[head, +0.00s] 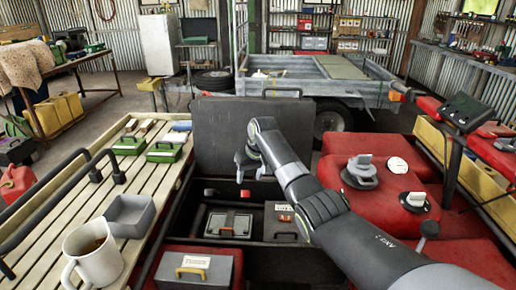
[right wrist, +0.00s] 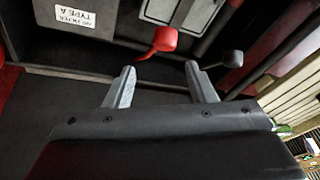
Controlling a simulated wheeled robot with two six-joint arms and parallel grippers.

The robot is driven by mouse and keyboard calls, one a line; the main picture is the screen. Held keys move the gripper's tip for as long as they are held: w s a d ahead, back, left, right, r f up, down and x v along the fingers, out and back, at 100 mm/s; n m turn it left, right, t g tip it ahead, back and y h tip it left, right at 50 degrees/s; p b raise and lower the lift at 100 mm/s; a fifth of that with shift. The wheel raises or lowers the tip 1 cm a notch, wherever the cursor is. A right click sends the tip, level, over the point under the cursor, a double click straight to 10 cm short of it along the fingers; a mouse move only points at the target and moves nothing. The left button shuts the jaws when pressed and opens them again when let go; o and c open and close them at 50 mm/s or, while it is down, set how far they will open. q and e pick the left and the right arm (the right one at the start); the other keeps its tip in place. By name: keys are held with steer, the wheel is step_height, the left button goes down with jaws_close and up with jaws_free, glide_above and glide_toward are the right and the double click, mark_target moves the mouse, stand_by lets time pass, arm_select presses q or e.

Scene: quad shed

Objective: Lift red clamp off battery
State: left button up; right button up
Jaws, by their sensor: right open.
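The red clamp (right wrist: 162,42) sits at the near edge of the battery, just beyond the gap between the fingers in the right wrist view. In the head view the red clamp (head: 245,194) is small, just below the gripper. The battery (head: 228,223) lies in the open bay, dark with a pale top panel; its edge also shows in the right wrist view (right wrist: 186,12). A dark clamp (right wrist: 232,59) is to the red one's right there. My right gripper (head: 243,168) is open and empty, fingers (right wrist: 161,88) apart and not touching the clamp. My left gripper is out of view.
A labelled filter box (head: 283,222) stands beside the battery, and a grey box (head: 196,268) with a yellow handle is in front. The raised seat (head: 250,125) stands behind the bay. A slatted rack (head: 55,215) bears a mug (head: 92,255) and grey tray (head: 130,216).

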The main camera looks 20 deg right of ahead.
steer(key=v, duration=1.2)
steer(key=shift+b, duration=0.4)
steer(key=shift+w+d, duration=0.1)
